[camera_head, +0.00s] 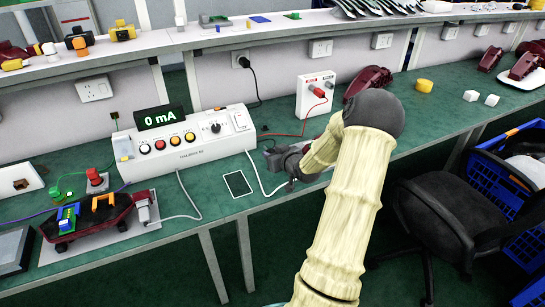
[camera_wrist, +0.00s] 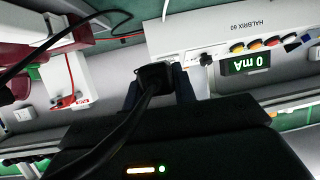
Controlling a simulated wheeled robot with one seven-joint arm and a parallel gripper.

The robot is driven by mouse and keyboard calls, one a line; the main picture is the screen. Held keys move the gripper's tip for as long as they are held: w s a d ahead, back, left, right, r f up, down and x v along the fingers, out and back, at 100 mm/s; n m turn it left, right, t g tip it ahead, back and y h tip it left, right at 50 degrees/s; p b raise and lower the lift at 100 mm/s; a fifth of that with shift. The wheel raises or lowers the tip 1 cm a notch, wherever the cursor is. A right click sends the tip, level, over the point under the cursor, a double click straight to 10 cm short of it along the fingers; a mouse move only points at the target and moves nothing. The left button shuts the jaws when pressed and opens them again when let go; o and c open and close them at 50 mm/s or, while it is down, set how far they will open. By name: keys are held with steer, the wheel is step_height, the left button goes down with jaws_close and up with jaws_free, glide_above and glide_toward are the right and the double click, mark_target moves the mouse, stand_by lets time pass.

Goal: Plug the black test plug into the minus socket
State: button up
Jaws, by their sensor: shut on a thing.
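My gripper (camera_head: 280,160) is above the green bench, to the right of the white tester, partly hidden by my own arm. In the wrist view, my gripper (camera_wrist: 157,90) is shut on the black test plug (camera_wrist: 154,74), whose black cable runs down to the lower left. The white socket box (camera_head: 312,100) stands at the back of the bench, beyond my gripper. A red plug (camera_head: 318,91) sits in it. The box also shows in the wrist view (camera_wrist: 62,88). The held plug is apart from the box. I cannot make out the minus socket.
The white tester (camera_head: 185,145) shows 0 mA on its display (camera_head: 160,118). A dark chair (camera_head: 440,215) and blue crates (camera_head: 515,175) are at the right.

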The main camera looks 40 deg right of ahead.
stand_by(0.4)
glide_above(273, 180)
steer(key=shift+w+f, duration=0.1)
steer(key=shift+f, duration=2.4)
steer(key=shift+f+b, duration=0.3)
steer(key=shift+f, duration=2)
steer(key=shift+f, duration=0.2)
steer(key=o, duration=1)
